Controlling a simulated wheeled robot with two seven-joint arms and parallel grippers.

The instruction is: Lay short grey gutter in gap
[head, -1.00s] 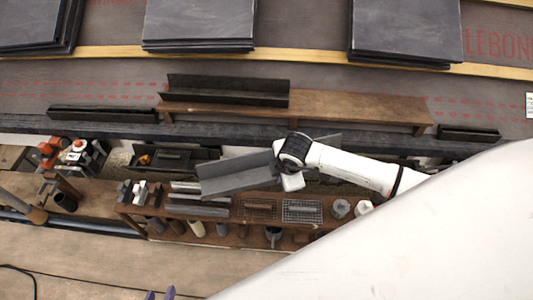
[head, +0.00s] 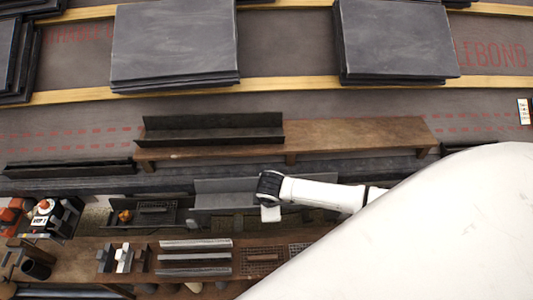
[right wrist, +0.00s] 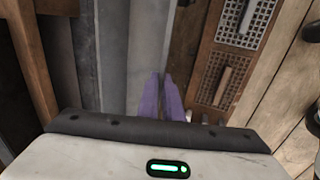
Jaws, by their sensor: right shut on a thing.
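The short grey gutter (head: 222,199) is a light grey channel in the head view, just on the near side of the dark eave board (head: 160,182). In the right wrist view the purple fingertips (right wrist: 167,98) are at the side of the grey gutter (right wrist: 150,45). Dark gutter lengths lie along the eave at left (head: 70,168) and right (head: 470,147), with a gap between them. My left gripper is not in view.
A brown plank bench (head: 350,135) stands behind the eave and bears a long dark gutter (head: 210,128). A wooden workbench (head: 130,240) with grates and grey strips is in front. Slate stacks (head: 175,45) lie higher on the roof.

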